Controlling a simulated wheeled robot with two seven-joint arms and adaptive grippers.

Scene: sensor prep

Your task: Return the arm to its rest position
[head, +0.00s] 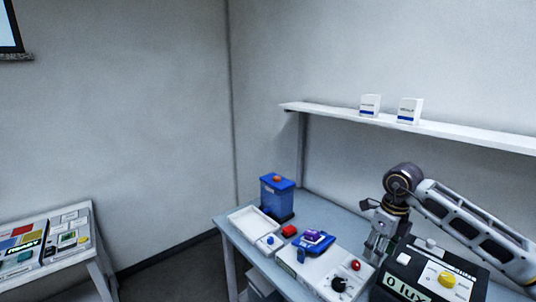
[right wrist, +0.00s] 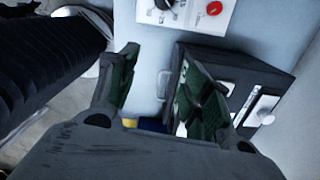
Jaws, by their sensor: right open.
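My right arm comes in from the right in the head view, bent at a dark joint, with its gripper (head: 376,246) pointing down over the workbench (head: 236,238). The gripper is between the white panel (head: 318,276) and the black "0 lux" box (head: 408,292). In the right wrist view my right gripper (right wrist: 160,88) has its two dark green fingers spread apart. Only the pale bench surface and part of a light handle (right wrist: 161,85) show between them. The fingers hold nothing that I can see. My left gripper is not in view.
The white panel carries a red button (head: 355,265) and a black knob (head: 339,284). A blue box (head: 276,196), a white tray (head: 244,220) and a blue device (head: 316,243) stand farther left. A shelf (head: 450,132) with two white boxes hangs above. A side table (head: 92,262) stands left.

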